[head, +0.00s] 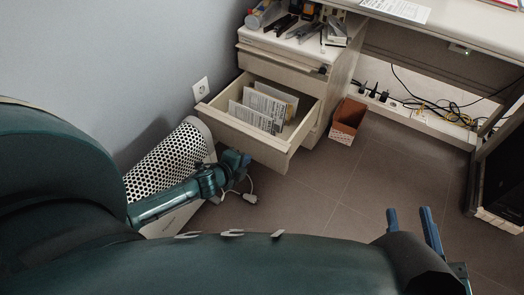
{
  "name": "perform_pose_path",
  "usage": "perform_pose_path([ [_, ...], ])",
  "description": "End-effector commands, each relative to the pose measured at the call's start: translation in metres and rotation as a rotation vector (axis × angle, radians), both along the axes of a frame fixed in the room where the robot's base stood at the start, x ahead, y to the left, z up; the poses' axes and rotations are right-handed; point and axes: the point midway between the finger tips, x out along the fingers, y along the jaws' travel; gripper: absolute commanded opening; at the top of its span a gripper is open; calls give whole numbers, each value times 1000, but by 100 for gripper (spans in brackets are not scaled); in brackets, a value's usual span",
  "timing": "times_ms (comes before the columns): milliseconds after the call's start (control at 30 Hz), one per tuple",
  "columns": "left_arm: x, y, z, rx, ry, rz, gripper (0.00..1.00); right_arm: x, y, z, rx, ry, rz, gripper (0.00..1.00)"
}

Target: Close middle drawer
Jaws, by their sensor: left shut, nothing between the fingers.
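The middle drawer (240,137) of the pale cabinet (335,72) is pulled well out in the head view, with upright papers (263,108) inside. My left gripper (241,160) is shut and empty, just in front of the lower part of the drawer front. I cannot tell whether it touches the drawer. My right gripper (411,217) is open and empty, over the floor at lower right, well away from the drawer.
The top drawer (282,61) is above the open one. Tools (300,30) lie on the cabinet top. A perforated white unit (168,165) stands beside my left forearm. A brown bin (347,118) is right of the cabinet. Cables (440,108) run under the desk. The central floor is clear.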

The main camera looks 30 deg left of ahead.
Motion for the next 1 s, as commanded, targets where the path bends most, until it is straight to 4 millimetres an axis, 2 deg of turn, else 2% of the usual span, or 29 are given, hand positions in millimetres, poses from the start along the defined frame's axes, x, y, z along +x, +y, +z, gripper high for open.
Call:
perform_pose_path([
  [33,12,-1,-10,0,-4,0,0,1,1,-6,13,-5,4,36],
  [233,49,-4,-32,1,-2,0,0,2,4,-7,71,-5,25,36],
  [433,75,-6,-29,1,-2,-1,0,3,6,-4,98,-2,35,36],
  [600,85,-7,-28,-1,0,0,0,3,7,-5,108,2,37,36],
  [1000,86,-7,-27,-2,1,0,0,2,7,2,112,-10,42,36],
])
